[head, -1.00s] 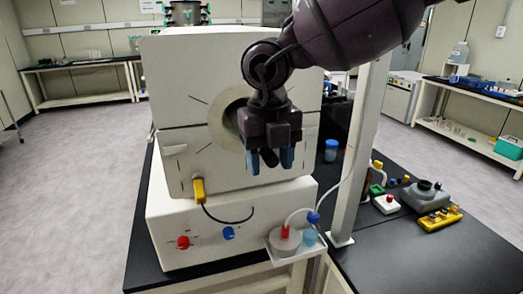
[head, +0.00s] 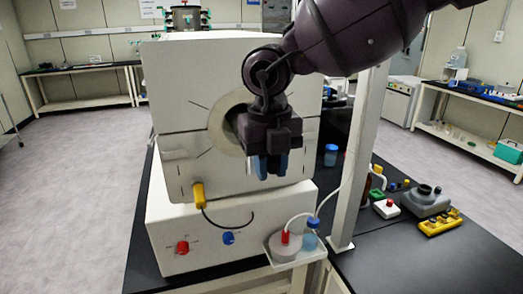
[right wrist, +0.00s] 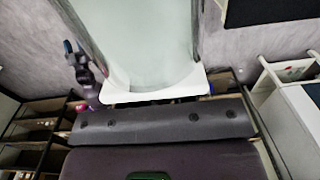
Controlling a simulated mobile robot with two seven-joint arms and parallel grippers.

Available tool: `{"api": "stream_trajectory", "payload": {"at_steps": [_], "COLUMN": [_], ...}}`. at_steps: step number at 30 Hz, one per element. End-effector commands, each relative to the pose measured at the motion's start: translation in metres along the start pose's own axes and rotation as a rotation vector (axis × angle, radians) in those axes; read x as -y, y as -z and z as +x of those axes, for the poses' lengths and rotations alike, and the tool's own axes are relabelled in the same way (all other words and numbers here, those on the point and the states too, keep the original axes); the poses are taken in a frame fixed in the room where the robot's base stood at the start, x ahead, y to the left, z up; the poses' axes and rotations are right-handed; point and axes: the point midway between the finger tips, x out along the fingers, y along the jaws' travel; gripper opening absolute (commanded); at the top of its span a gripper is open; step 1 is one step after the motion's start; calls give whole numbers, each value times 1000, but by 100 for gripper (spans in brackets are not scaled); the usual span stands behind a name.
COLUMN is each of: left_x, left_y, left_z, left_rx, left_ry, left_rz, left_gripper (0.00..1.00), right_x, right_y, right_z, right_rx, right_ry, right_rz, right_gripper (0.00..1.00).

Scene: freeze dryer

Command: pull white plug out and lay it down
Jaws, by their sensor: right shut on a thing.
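My right gripper (head: 269,166) hangs pointing down in front of the white freeze dryer (head: 178,90), just right of the round port (head: 226,125) on its front. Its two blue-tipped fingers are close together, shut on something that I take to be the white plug. The plug itself is hidden behind the gripper in the head view, and I cannot tell whether it is still in the port. In the right wrist view a large pale shape with a white edge (right wrist: 150,92) lies just beyond the dark gripper body; I cannot tell what it is. My left gripper does not show.
A yellow part (head: 199,195) with a black cable is on the dryer's front, above red (head: 182,247) and blue (head: 228,238) knobs. A small tray (head: 293,260) with capped vessels juts out below right. A white post (head: 358,160) stands nearby. The black bench (head: 400,262) has free room.

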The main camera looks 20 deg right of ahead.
Motion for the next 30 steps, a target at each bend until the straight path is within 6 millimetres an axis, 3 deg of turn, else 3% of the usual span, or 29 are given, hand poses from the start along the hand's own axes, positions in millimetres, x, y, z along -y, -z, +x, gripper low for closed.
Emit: {"api": "stream_trajectory", "payload": {"at_steps": [30], "left_x": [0], "left_y": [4], "left_z": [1], "left_rx": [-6], "left_ry": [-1], "left_rz": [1], "left_gripper": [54], "right_x": [0], "right_y": [58], "right_z": [0], "right_rx": [0], "right_ry": [0], "right_rz": [-3], "right_gripper": [0]}}
